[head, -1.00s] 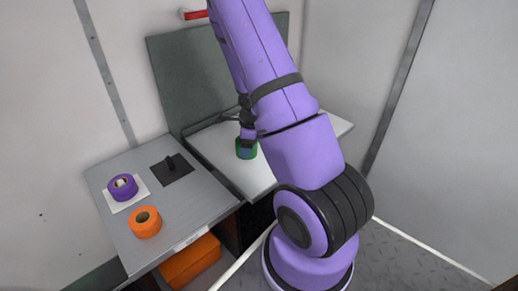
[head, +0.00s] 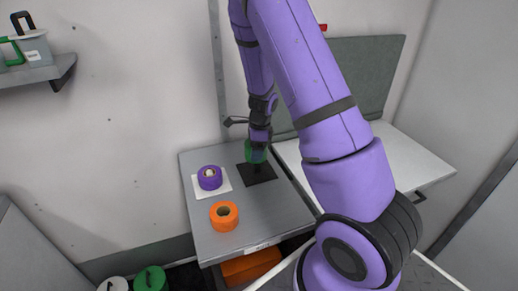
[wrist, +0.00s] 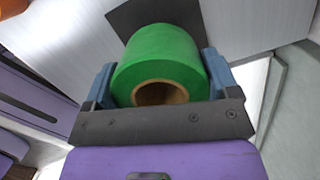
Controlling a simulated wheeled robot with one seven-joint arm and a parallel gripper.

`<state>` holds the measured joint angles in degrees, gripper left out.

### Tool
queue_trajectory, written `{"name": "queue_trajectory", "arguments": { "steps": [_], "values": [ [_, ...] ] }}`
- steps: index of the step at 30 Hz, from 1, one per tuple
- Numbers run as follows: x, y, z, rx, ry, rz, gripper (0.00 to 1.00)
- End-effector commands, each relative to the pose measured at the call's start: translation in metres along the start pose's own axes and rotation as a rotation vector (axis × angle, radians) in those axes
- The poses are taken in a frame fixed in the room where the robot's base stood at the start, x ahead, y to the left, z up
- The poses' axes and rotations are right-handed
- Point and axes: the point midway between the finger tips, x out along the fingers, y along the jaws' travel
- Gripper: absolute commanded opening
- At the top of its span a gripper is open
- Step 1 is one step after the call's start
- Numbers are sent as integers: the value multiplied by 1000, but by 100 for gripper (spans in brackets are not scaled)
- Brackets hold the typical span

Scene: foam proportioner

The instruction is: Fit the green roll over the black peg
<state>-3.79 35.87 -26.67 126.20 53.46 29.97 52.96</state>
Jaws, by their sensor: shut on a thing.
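My gripper (head: 257,154) is shut on the green roll (head: 248,150), and holds it over the black square base (head: 262,176). In the wrist view the green roll (wrist: 160,52) sits between the two blue fingers of my gripper (wrist: 160,78), with its brown core opening facing the camera. A part of the black base (wrist: 150,13) shows beyond the roll. The black peg cannot be made out now; the roll and gripper cover its place. I cannot tell whether the roll is around the peg or above it.
A purple roll (head: 209,179) sits on a white square (head: 225,187) left of the black base. An orange roll (head: 224,216) stands nearer on the grey table (head: 250,226). A white worktop (head: 405,160) lies to the right, with a grey panel behind it.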

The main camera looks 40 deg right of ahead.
Motion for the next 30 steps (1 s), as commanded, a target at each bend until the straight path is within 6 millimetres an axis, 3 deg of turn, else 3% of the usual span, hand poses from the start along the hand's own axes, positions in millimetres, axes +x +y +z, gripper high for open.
{"name": "queue_trajectory", "arguments": {
  "steps": [18,30],
  "values": [
    [49,0,-8,2,0,1,55],
    [55,0,-9,1,0,0,55]
  ]
}}
